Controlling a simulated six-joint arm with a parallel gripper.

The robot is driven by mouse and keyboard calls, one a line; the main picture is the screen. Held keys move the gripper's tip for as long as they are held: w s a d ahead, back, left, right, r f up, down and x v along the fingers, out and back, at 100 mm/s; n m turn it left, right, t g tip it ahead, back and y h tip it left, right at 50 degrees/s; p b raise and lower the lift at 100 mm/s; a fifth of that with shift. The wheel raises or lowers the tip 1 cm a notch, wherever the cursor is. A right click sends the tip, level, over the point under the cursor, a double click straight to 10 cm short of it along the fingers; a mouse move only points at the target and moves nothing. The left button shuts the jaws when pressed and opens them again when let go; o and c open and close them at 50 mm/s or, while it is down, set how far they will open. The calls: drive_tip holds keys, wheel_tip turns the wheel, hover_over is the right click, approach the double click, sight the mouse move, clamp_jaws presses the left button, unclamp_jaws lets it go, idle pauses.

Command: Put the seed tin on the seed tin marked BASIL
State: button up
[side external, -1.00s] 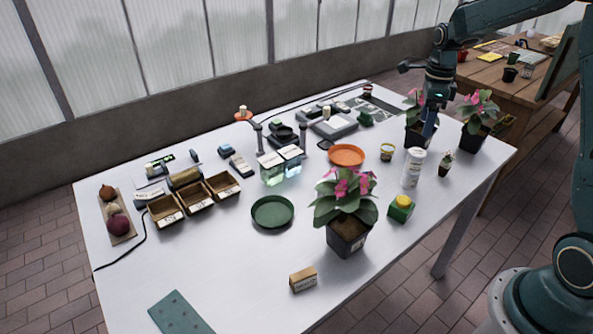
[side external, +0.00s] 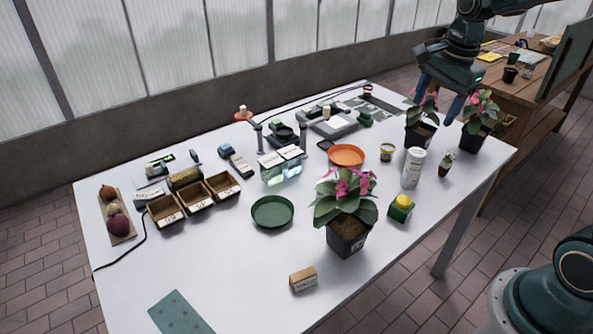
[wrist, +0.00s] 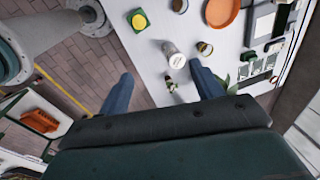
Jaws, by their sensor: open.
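My gripper (side external: 436,104) is open and empty, above the flower pots at the table's right end. In the wrist view its two blue fingers (wrist: 162,72) are spread wide with nothing between their tips. A small round tin with a yellow-green side (side external: 387,152) stands on the white table, right of the orange saucer; it also shows in the wrist view (wrist: 205,48). A small dark tin with a red band (side external: 367,89) stands at the far edge. No BASIL label is readable, so I cannot tell which tin carries it.
A white canister (side external: 412,168), a small cactus pot (side external: 446,164) and a green box with a yellow top (side external: 401,209) stand near the tin. Pink-flowered pots (side external: 421,130) crowd the right end. An orange saucer (side external: 346,154) lies left. The front left table is mostly clear.

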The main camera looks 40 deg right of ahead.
drive_tip(key=s+a+r+n+t, duration=0.1)
drive_tip(key=s+a+n+t, duration=0.1)
drive_tip(key=s+a+n, duration=0.3)
drive_tip(key=s+a+r+n+t, duration=0.1)
drive_tip(key=s+a+n, duration=0.5)
drive_tip(key=s+n, duration=0.6)
drive_tip(key=shift+s+a+r+n+t+y, duration=0.35)
drive_tip(key=shift+r+n, duration=0.25)
drive_tip(key=shift+n, duration=0.5)
drive_tip(key=shift+o, duration=0.2)
drive_tip(key=shift+w+d, duration=0.1)
